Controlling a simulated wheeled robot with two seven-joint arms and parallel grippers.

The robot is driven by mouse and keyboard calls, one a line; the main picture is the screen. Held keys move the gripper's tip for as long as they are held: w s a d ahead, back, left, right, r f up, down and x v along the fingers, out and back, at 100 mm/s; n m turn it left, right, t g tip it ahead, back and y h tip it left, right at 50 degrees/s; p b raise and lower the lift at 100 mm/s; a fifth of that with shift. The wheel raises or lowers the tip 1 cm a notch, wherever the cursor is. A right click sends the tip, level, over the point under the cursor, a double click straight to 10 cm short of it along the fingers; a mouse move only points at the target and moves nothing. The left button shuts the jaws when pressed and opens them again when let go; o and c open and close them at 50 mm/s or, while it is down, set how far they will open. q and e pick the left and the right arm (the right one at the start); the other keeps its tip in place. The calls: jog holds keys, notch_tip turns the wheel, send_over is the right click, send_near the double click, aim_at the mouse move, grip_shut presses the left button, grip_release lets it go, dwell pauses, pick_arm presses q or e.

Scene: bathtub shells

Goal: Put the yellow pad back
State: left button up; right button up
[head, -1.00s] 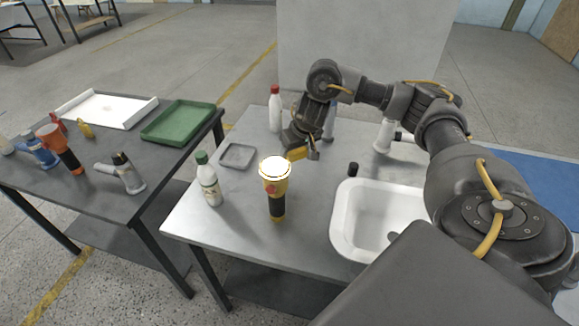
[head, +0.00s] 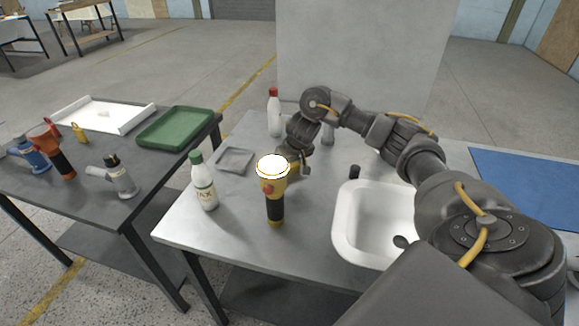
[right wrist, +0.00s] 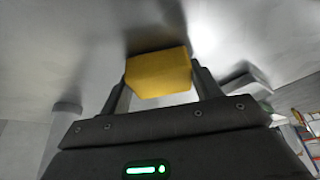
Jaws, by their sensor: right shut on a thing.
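The yellow pad (right wrist: 158,74) is a small yellow block in the right wrist view, held between the two fingers of my right gripper (right wrist: 160,80). A grey surface lies just beyond it; I cannot tell whether the pad touches it. The flashlight hides most of the pad there. My left gripper is not in view.
A shallow grey tray (head: 234,160) lies left of the gripper. A green-capped bottle (head: 203,183) stands in front of it, a red-capped bottle (head: 274,113) behind. A white sink (head: 345,225) is at right, with a small black item (head: 354,171) by its edge.

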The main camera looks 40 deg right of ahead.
aim_at(292, 166)
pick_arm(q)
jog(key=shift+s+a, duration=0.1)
pick_arm(e)
jog(key=o, duration=0.9)
jog(key=shift+f, duration=0.15)
jog(key=shift+r, duration=0.2)
jog(key=p+v, duration=0.1)
jog(key=v, duration=0.1)
jog(key=p+v, duration=0.2)
jog(key=shift+w+r, duration=0.1)
jog(key=shift+r, duration=0.35)
pick_arm(q)
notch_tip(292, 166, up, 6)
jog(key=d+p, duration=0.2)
jog(key=p, duration=0.1)
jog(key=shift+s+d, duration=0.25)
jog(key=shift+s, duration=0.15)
pick_arm(e)
jog(key=v, duration=0.7)
jog(key=shift+s, duration=0.25)
